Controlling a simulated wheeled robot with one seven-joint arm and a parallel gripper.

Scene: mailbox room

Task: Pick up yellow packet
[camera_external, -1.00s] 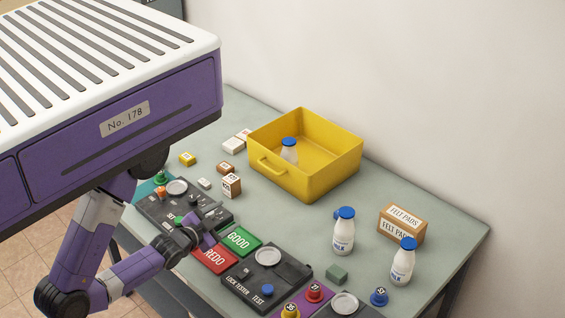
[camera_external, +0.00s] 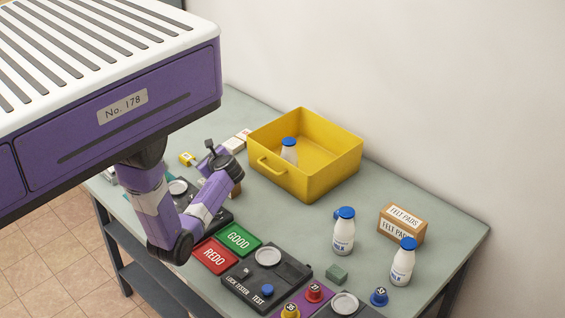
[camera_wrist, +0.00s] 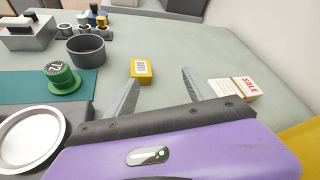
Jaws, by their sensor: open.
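The small yellow packet (camera_external: 187,158) lies on the grey-green table near its far left part, just left of my gripper (camera_external: 209,150) in the outside view. In the wrist view the yellow packet (camera_wrist: 141,71) shows a white label with dark marks. It lies beyond and between the two grey fingers of my gripper (camera_wrist: 158,85), closer to the left finger. My gripper is open and empty. The fingers appear apart from the packet.
A white SALE box (camera_wrist: 233,89) lies beside the right finger. A grey round cup (camera_wrist: 86,50) and a green knob marked 72 (camera_wrist: 61,77) stand left. A yellow bin (camera_external: 300,172) holding a bottle stands to the right. Milk bottles (camera_external: 344,232) stand farther right.

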